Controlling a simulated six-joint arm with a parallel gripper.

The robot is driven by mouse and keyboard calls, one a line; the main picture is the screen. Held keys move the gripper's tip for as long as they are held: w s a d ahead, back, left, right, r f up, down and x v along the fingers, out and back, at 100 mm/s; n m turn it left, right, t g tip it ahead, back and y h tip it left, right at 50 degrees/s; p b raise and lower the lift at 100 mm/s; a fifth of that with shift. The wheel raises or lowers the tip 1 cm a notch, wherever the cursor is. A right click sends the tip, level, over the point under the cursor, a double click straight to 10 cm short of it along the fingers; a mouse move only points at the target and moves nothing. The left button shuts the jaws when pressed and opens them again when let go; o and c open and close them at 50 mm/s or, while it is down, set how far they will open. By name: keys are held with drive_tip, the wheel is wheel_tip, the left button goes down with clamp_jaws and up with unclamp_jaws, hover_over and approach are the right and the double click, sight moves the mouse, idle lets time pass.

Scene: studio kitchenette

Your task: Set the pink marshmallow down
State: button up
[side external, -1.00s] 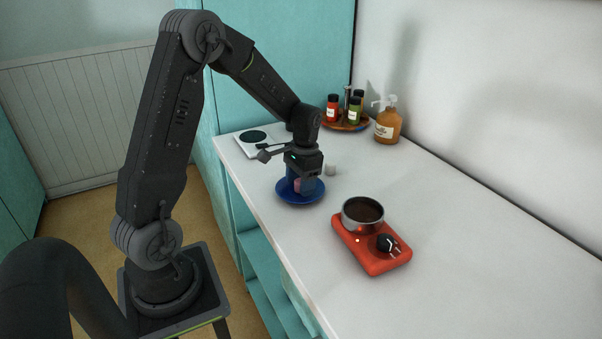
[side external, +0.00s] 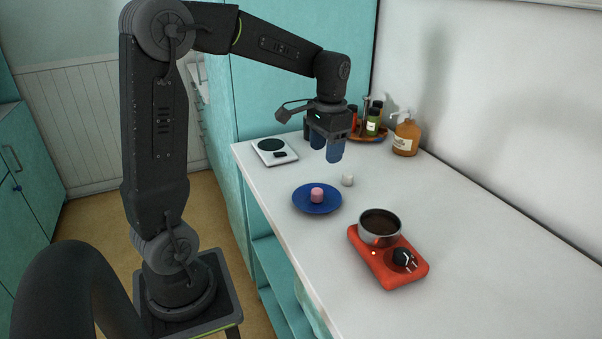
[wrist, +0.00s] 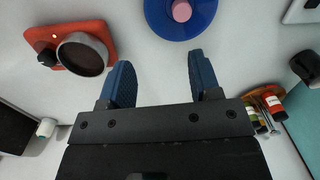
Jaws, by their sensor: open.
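The pink marshmallow (side external: 317,195) rests on the blue plate (side external: 300,205) on the white counter. In the wrist view the pink marshmallow (wrist: 181,11) and the blue plate (wrist: 160,24) are at the top, partly cut off by the edge. My gripper (side external: 327,150) is raised above the counter, behind and above the plate in the side view. Its blue fingers are apart with nothing between them. They also show apart in the wrist view (wrist: 158,80).
A white marshmallow-like piece (side external: 348,180) lies on the counter beside the plate. A red burner (side external: 388,273) holds a pot of dark liquid (side external: 379,228). A scale (side external: 274,151), a tray of bottles (side external: 369,135) and an amber pump bottle (side external: 406,136) stand farther back. The right counter is clear.

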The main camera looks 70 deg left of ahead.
drive_tip(key=s+d+r+t, duration=0.2)
drive_tip(key=s+d+t, duration=0.3)
drive_tip(key=s+d, duration=1)
drive_tip(key=shift+s+d+r+m+t, duration=0.15)
drive_tip(key=shift+r+m+t, duration=0.25)
drive_tip(key=shift+o, duration=0.3)
idle(0.8)
